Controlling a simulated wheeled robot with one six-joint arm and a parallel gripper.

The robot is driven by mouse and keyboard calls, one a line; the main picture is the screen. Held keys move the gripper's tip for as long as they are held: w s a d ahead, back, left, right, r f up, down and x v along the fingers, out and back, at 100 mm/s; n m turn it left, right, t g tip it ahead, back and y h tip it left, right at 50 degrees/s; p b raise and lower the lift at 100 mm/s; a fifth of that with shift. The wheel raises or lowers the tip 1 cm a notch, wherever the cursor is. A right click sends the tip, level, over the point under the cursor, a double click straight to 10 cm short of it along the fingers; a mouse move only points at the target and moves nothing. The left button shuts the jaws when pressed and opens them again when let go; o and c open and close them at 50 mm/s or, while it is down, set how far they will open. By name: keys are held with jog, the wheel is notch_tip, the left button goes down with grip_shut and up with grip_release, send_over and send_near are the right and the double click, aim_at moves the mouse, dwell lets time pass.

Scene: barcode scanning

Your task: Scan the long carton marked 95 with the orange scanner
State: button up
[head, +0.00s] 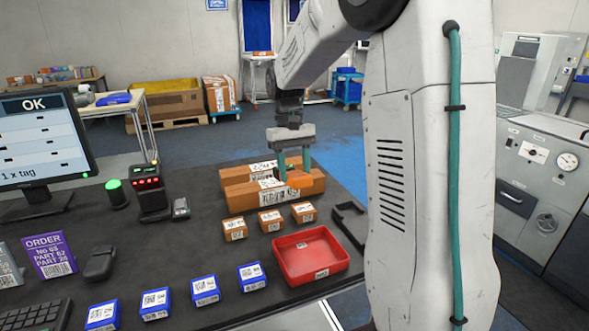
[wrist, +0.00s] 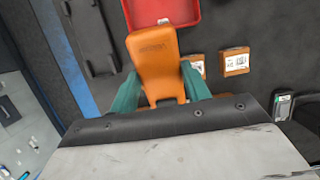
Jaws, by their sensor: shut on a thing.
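My gripper (head: 293,167) is shut on the orange scanner (wrist: 153,60); its teal fingers (wrist: 124,95) press the scanner's sides in the wrist view. The rear long carton (head: 235,174) also has a white label on top. I cannot read the number 95 on either. The gap between scanner and cartons is unclear.
A monitor (head: 45,137) shows "OK" and "1 x tag". A red tray (head: 305,277), several small orange cartons (head: 270,221), blue boxes (head: 205,290) and a black bracket (head: 350,222) share the dark table. A green lamp (head: 116,192) stands left. The left front table has free patches.

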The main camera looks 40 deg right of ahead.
aim_at(295, 173)
notch_tip(295, 173, up, 12)
jog(key=shift+f, duration=0.15)
